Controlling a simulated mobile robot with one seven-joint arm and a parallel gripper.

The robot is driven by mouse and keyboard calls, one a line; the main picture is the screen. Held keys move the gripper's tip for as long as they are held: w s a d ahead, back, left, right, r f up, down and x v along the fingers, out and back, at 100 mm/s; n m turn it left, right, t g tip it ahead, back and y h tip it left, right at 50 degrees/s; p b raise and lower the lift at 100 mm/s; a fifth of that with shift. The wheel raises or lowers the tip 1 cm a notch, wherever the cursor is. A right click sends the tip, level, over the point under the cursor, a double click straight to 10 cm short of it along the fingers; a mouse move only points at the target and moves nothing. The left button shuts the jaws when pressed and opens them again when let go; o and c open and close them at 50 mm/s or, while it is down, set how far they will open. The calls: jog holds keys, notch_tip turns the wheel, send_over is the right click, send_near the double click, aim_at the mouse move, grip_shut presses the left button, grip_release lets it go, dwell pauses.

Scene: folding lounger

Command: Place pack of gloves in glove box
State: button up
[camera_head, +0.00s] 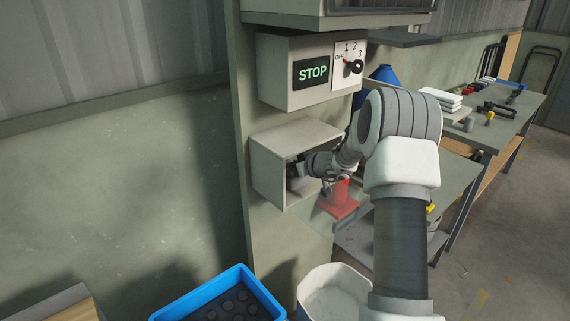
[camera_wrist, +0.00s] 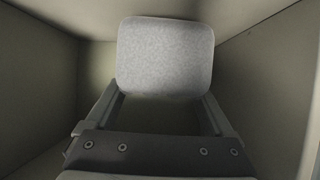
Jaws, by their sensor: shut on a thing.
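A light grey, rounded pack of gloves (camera_wrist: 165,58) is between the two fingers of my gripper (camera_wrist: 163,100) in the wrist view. My gripper is shut on it. The walls of the glove box (camera_wrist: 38,85) surround the pack and fingers on the sides and behind. In the head view the glove box (camera_head: 262,172) is an open-fronted, pale box on the green wall panel. My gripper (camera_head: 298,182) reaches into its opening from the right. The pack is mostly hidden there by the gripper and the shadow inside. I cannot tell whether the pack touches the box floor.
A control box (camera_head: 283,72) with a STOP sign and dial hangs just above. A red object (camera_head: 341,200) stands right of the glove box, below my arm. A blue crate (camera_head: 262,290) and a white bin (camera_head: 335,291) stand below. Workbenches (camera_head: 490,135) line the right.

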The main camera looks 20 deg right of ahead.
jog(key=shift+s+d+f, duration=0.15)
jog(key=shift+f, duration=0.4)
jog(key=shift+f+b, duration=0.2)
jog(key=shift+b, duration=0.15)
jog(key=o, duration=1.2)
jog(key=shift+o, duration=0.2)
jog(key=shift+r, duration=0.1)
jog(key=shift+r+p, duration=0.1)
jog(key=shift+p, duration=0.2)
jog(key=shift+s+r, duration=0.1)
jog(key=shift+r, duration=0.05)
jog(key=b+v, duration=0.2)
jog(key=v, duration=0.9)
jog(key=shift+s, duration=0.35)
jog(key=shift+d, duration=0.1)
